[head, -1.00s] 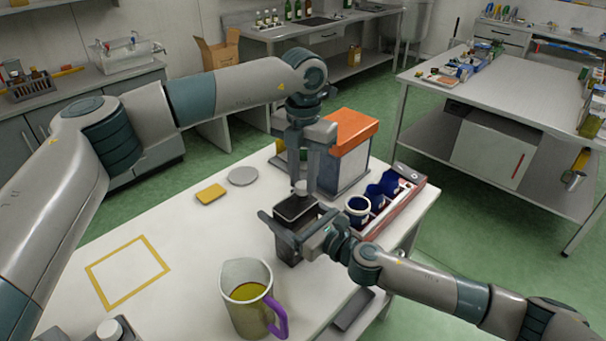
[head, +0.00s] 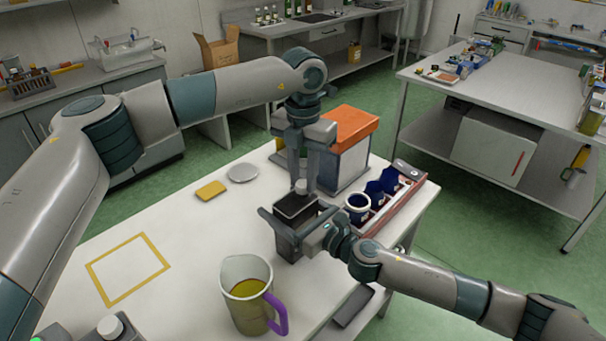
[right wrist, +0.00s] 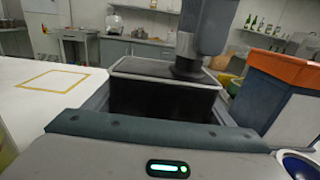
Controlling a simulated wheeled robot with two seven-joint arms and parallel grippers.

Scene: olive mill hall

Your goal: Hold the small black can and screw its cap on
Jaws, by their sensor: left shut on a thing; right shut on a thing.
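The small black can (head: 294,205) stands upright on the white worktable (head: 205,235). My right gripper (head: 295,228) is shut around its upper body from the right; the can also fills the middle of the right wrist view (right wrist: 160,98).
An orange-lidded box (head: 350,150) stands close behind my left gripper. A red tray (head: 410,190) with blue cups is to the right. A jug of yellow-green oil (head: 247,290) stands in front. A yellow-outlined square (head: 128,270) on the left is empty.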

